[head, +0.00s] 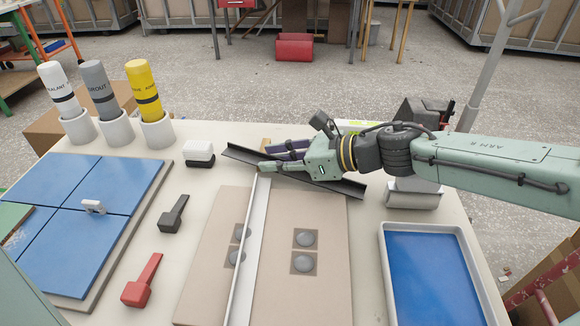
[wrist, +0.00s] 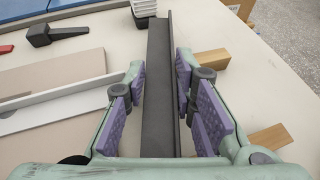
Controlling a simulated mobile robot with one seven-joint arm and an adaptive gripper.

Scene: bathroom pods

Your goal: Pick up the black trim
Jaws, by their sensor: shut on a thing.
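The black trim (head: 240,155) is a long, dark angled strip lying crosswise behind the beige board in the head view. In the wrist view the black trim (wrist: 158,110) runs lengthwise between the purple finger pads. My gripper (head: 278,160) comes from the right and is shut on the trim along its middle part; the gripper also shows in the wrist view (wrist: 162,75). The arm hides part of the trim in the head view. I cannot tell whether the trim is clear of the table.
A silver trim (head: 247,250) lies on the beige board (head: 330,285), close to the black trim. Wooden blocks (wrist: 210,58) lie beside my fingers. A black-and-white block (head: 198,153) stands near the trim's left end. A blue tray (head: 435,280) is at right, blue tiles (head: 100,190) at left.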

